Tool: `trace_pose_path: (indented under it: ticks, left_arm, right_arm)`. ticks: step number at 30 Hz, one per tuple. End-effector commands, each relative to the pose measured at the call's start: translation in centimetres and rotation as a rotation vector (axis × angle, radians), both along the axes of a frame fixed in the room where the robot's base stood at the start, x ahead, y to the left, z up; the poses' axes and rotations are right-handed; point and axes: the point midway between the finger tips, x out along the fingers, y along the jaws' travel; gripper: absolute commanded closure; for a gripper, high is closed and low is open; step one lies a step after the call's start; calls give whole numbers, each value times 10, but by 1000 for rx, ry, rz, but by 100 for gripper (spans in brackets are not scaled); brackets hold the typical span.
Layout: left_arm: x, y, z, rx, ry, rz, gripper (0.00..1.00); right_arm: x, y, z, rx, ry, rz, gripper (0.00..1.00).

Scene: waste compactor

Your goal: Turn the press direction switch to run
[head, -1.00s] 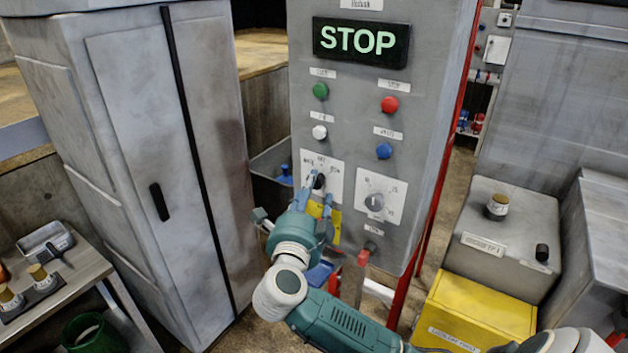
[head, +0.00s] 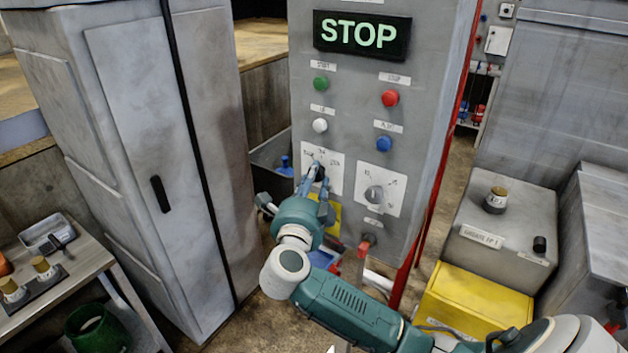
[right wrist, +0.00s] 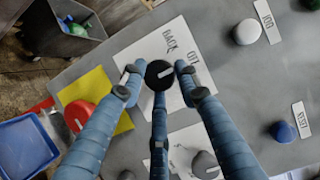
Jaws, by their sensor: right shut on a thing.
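The press direction switch is a round black knob (right wrist: 159,75) with a white pointer line, on a white label plate (right wrist: 150,48) of the grey control panel (head: 350,110). In the right wrist view the plate reads "BACK" and "OFF", and the pointer line lies roughly toward "OFF". The third marking is hidden by my fingers. My right gripper (right wrist: 158,78) is shut on the knob, with two fingers on one side and one on the other. In the head view my right gripper (head: 316,176) largely hides the knob. My left gripper is out of view.
A lit STOP display (head: 361,36) tops the panel. Green (head: 320,83), red (head: 390,98), white (head: 320,125) and blue (head: 384,143) buttons sit above the switch. A grey dial (head: 374,194) is close to its right, with a red knob (head: 367,243) below.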

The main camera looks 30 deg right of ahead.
Motion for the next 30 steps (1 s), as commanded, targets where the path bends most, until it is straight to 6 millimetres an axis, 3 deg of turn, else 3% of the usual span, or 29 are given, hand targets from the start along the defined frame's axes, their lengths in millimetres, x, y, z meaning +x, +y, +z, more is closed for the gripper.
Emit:
trace_pose_path:
  ticks: [11,30]
  left_arm:
    - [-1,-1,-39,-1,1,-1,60]
    - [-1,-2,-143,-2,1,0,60]
  right_arm:
    - [0,1,-12,77,-169,1,94]
    - [3,3,-16,282,-663,2,94]
